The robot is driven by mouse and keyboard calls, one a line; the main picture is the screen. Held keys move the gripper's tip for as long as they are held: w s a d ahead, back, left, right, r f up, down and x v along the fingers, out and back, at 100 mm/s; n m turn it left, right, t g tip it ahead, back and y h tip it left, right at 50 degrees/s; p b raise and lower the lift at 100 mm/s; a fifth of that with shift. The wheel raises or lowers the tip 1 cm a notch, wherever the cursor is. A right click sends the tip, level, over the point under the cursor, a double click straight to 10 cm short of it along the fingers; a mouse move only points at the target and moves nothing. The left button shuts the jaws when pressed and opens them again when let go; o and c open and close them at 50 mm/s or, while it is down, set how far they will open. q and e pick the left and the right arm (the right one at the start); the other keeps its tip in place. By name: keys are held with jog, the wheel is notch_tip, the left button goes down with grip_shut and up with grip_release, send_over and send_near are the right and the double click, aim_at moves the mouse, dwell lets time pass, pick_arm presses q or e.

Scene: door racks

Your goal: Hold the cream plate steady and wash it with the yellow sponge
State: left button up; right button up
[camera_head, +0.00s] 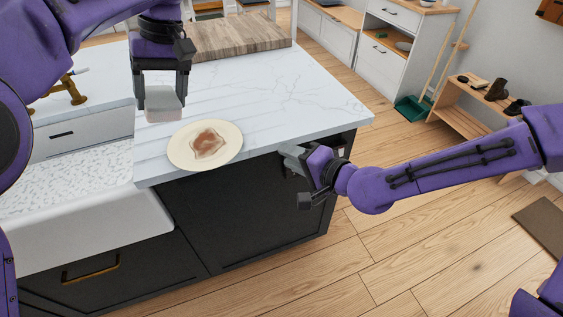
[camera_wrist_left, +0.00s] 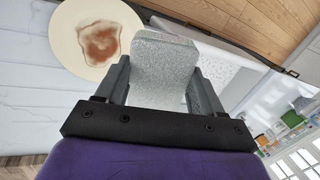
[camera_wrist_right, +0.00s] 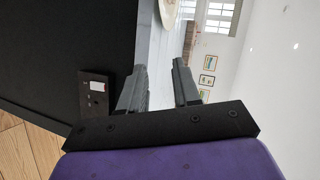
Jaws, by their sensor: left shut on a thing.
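The cream plate (camera_head: 233,150) lies flat on the marble counter near its front edge, with a reddish-brown smear (camera_head: 207,145) in its middle. It also shows in the left wrist view (camera_wrist_left: 70,25). My left gripper (camera_head: 163,92) is shut on a pale grey, speckled sponge-like block (camera_head: 163,106), above the counter and just behind and left of the plate. The block looks grey rather than yellow, and fills the space between the fingers in the left wrist view (camera_wrist_left: 163,65). My right gripper (camera_head: 297,178) is open and empty, beside the counter's front edge, right of the plate and apart from it.
The marble counter (camera_head: 290,95) is clear right of the plate. A wooden board (camera_head: 235,38) lies at its back. A white sink (camera_head: 80,235) and brass tap (camera_head: 70,92) are at the left. The dark cabinet front (camera_head: 265,215) drops below the counter edge near my right gripper.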

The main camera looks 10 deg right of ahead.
aim_at(205, 145)
pick_arm(q)
jog(key=shift+w, duration=0.1)
pick_arm(e)
jog(key=w+a+f, duration=0.1)
jog(key=w+a, duration=0.1)
jog(key=a, duration=0.1)
jog(key=w+a+f+g+y, duration=0.1)
jog(key=w+a, duration=0.1)
jog(key=a, duration=0.2)
jog(key=w+a+f+g, duration=0.1)
jog(key=a, duration=0.3)
jog(key=shift+w+f+y, duration=0.3)
jog(key=shift+w+y, duration=0.1)
grip_shut()
pick_arm(q)
jog(key=w+d+f+h, duration=0.1)
jog(key=w+f, duration=0.1)
jog(key=f, duration=0.2)
jog(key=w+d+f+m+t+h, duration=0.1)
jog(key=w+f, duration=0.1)
jog(key=f, duration=0.2)
jog(key=w+d+f+m+h, duration=0.1)
jog(key=w+f, duration=0.1)
jog(key=f, duration=0.1)
jog(key=shift+d+f, duration=0.4)
jog(key=shift+s+f, duration=0.1)
jog(key=shift+f, duration=1.4)
